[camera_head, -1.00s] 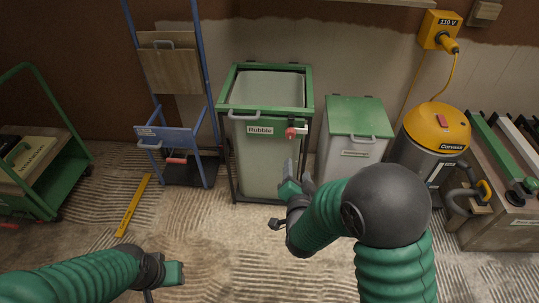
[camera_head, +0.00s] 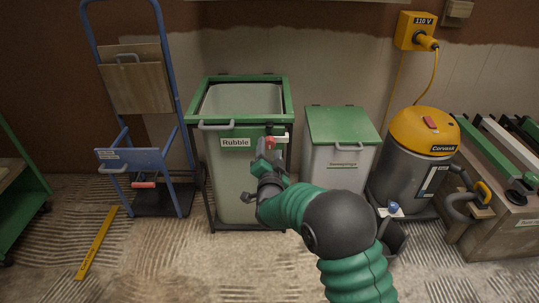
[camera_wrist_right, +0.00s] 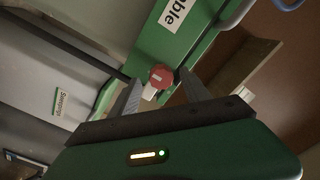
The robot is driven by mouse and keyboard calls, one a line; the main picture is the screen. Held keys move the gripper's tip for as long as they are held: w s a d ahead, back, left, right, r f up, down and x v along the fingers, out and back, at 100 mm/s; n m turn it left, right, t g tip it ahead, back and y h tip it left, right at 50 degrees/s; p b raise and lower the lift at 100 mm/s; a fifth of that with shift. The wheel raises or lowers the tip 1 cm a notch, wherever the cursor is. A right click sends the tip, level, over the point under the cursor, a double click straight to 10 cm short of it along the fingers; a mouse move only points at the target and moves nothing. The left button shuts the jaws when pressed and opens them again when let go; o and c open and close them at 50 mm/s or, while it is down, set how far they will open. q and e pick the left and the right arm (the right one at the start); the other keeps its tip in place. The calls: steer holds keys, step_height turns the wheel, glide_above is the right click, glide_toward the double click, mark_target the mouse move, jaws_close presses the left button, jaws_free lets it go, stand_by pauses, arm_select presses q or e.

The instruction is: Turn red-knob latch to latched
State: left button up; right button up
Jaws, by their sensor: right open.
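The red-knob latch (camera_head: 281,139) sits at the front right of the green-framed bin labelled Rubble (camera_head: 238,165), just below its top rim. My right gripper (camera_head: 267,146) is at the bin's front, close to the latch and partly covering it in the head view. In the right wrist view the red knob (camera_wrist_right: 161,77) shows between the two grey fingers of the open right gripper (camera_wrist_right: 163,92), near their tips. I cannot tell whether the fingers touch it. My left gripper is not in view.
A green-lidded bin (camera_head: 341,130) stands right of the Rubble bin, then a yellow-topped vacuum (camera_head: 424,135) and a wooden crate (camera_head: 515,225). A blue hand truck (camera_head: 135,158) stands left. The front floor is mostly clear.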

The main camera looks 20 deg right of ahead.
steer(key=shift+x, duration=1)
jaws_close()
